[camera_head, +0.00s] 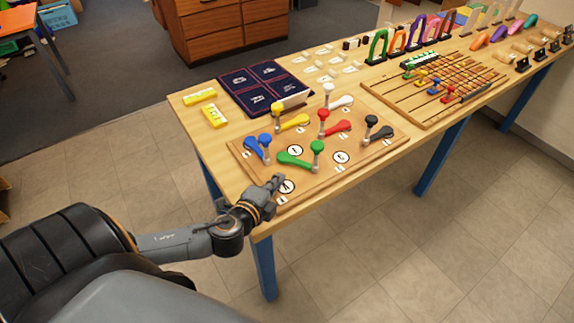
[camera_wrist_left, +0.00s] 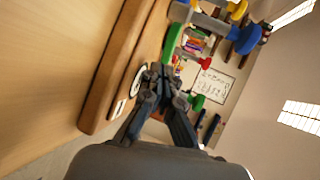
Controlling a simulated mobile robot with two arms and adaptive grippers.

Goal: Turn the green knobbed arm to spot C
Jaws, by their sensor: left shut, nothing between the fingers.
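The green knobbed arm (camera_head: 297,160) lies on the wooden board (camera_head: 240,153), its round knob standing at its right end. Three round white spots sit near it: one (camera_head: 341,157) to the right that looks marked C, one (camera_head: 295,150) just behind it, and one (camera_head: 286,187) in front, looking marked A. My left gripper (camera_head: 278,181) is shut and empty, low over the front spot and apart from the green arm. In the left wrist view the shut fingertips (camera_wrist_left: 162,72) are beside a white spot, with green parts (camera_wrist_left: 197,103) beyond them. My right gripper is not in view.
Blue (camera_head: 257,149), yellow (camera_head: 293,122), red (camera_head: 338,127), white (camera_head: 343,101) and black (camera_head: 380,132) knobbed arms stand around the same board. A dark blue mat (camera_head: 238,92) and yellow blocks (camera_head: 214,115) lie behind. The front table edge is close to my left wrist.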

